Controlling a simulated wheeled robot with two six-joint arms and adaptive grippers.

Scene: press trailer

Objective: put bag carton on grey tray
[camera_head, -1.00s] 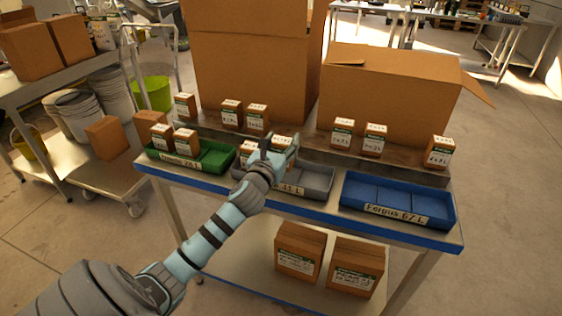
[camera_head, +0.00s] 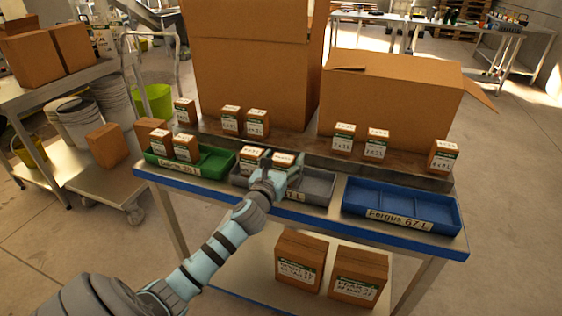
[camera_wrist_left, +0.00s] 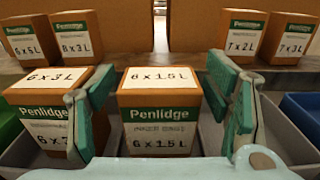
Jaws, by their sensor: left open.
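The grey tray (camera_head: 319,188) sits on the table's front shelf between the green and blue trays. Two small brown cartons with white tops and green Penlidge labels stand upright in it. One carton (camera_wrist_left: 159,112) reads 6 x 1.5 L and stands between the fingers of my left gripper (camera_head: 280,172). The other carton (camera_head: 251,158) reads 6 x 3 L and stands just left of my gripper. My left gripper is open, with a finger on each side of the 6 x 1.5 L carton. My right gripper is not in view.
The green tray (camera_head: 214,166) at left holds cartons. The blue tray (camera_head: 404,205) at right is empty. Several small cartons stand on the raised ledge behind, in front of large cardboard boxes (camera_head: 390,100). The grey tray's right part is free.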

